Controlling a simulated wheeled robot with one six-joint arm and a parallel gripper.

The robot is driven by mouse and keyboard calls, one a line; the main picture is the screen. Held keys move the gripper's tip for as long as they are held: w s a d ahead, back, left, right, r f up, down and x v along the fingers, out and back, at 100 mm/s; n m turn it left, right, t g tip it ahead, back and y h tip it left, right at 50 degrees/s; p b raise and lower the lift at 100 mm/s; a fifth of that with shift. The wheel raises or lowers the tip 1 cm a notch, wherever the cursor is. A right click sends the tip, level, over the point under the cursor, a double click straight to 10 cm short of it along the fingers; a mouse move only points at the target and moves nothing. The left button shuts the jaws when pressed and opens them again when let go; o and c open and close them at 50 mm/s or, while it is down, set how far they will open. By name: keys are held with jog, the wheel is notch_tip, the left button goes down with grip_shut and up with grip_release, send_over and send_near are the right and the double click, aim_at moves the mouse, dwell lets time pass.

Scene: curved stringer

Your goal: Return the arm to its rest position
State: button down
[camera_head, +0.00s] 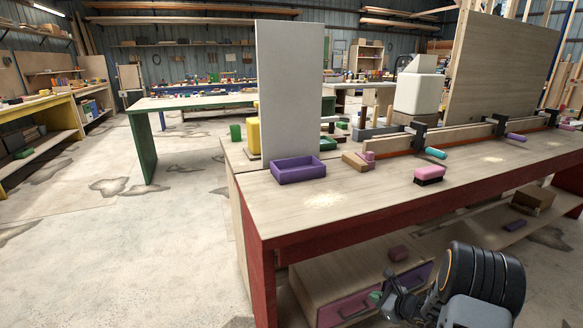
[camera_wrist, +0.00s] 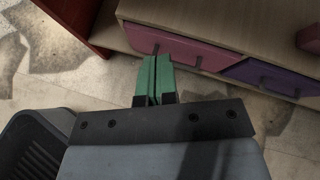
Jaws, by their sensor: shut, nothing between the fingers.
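My gripper (camera_head: 378,297) is low at the bottom right of the head view, in front of the red-framed workbench and beside the drawers under it. In the wrist view its green fingers (camera_wrist: 154,79) are together, with nothing between them. They point toward the pink drawer (camera_wrist: 180,47) and look apart from it, though the exact gap is hard to tell. My dark arm link shows at the lower right of the head view.
The workbench (camera_head: 335,204) carries a purple tray (camera_head: 298,169), a pink-and-black brush (camera_head: 429,175) and a clamped curved strip (camera_head: 440,136). A purple drawer (camera_wrist: 262,74) sits beside the pink one. Open concrete floor (camera_head: 120,240) lies to the left.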

jog(key=s+a+r+n+g+p, duration=0.2)
jog(key=s+a+r+n+p, duration=0.15)
jog(key=r, duration=0.55)
jog(key=s+a+r+n+g+p, duration=0.2)
jog(key=a+r+n+p, duration=0.25)
jog(key=r, duration=0.45)
jog(key=s+a+r+n+g+p, duration=0.25)
jog(key=a+r+n+p, duration=0.2)
jog(key=r, duration=0.45)
jog(key=s+r+n+h+p, duration=0.3)
jog(key=s+r+n+p, duration=0.3)
jog(key=r, duration=0.5)
jog(key=s+r+n+h+p, duration=0.3)
jog(key=s+r+n+p, duration=0.4)
jog(key=r, duration=0.4)
jog(key=shift+s+d+n+h, duration=0.15)
jog(key=shift+s+n+h, duration=0.15)
jog(key=shift+s+n, duration=0.4)
jog(key=shift+t, duration=0.25)
